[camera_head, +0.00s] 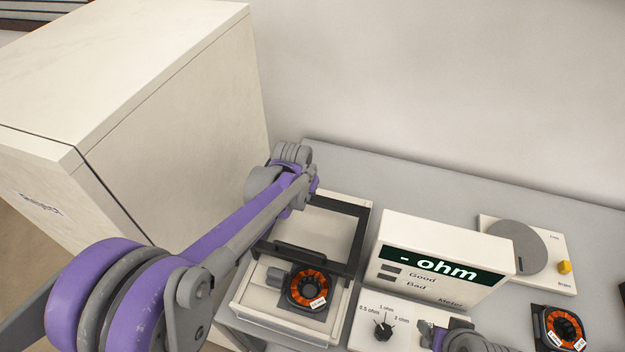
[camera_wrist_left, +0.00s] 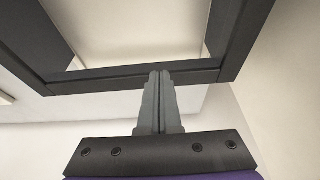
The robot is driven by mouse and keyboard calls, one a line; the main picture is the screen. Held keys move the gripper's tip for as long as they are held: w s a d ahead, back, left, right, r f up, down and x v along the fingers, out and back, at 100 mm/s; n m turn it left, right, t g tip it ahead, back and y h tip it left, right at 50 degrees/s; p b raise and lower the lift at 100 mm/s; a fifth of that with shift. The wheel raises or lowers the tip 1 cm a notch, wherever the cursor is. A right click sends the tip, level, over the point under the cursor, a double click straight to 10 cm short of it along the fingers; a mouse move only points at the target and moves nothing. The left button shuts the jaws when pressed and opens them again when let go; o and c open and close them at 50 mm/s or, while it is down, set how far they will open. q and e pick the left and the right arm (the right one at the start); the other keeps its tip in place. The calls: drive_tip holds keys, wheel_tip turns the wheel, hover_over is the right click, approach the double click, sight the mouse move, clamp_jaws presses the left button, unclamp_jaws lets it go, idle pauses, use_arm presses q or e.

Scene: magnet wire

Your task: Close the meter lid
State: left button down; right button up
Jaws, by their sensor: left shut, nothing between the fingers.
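The meter lid (camera_head: 355,239) is a dark frame with a clear window. It stands open, tilted up over the back of the pale test box (camera_head: 270,322). A coil with an orange-and-black ring (camera_head: 308,287) sits in the front of the box. The lid's dark frame (camera_wrist_left: 110,76) also fills the upper left wrist view. My left gripper (camera_wrist_left: 161,75) is shut and empty, its fingertips at the frame's near bar; I cannot tell if they touch. In the head view my left wrist hides its fingers. My right gripper (camera_head: 428,332) shows partly at the bottom edge, its jaws unclear.
The meter (camera_head: 445,255) with its "- ohm" display stands right of the box, with a range knob (camera_head: 383,331) in front. Another coil (camera_head: 562,328) lies at lower right. A device with a grey disc (camera_head: 515,245) stands behind it. A tall cabinet (camera_head: 175,130) rises at left.

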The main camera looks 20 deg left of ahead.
sight(296, 224)
use_arm(q)
drive_tip(key=s, duration=1.1)
drive_tip(key=shift+s+p, duration=0.3)
drive_tip(key=shift+s, duration=0.7)
use_arm(e)
drive_tip(key=shift+w+r, duration=0.15)
drive_tip(key=shift+r, duration=0.15)
use_arm(q)
drive_tip(key=w, duration=0.4)
drive_tip(key=shift+r, duration=0.2)
drive_tip(key=p+v, duration=0.1)
drive_tip(key=v, duration=0.7)
drive_tip(key=shift+s, duration=0.1)
drive_tip(key=shift+v, duration=0.8)
use_arm(e)
drive_tip(key=shift+w+r, duration=0.6)
drive_tip(key=shift+w, duration=0.2)
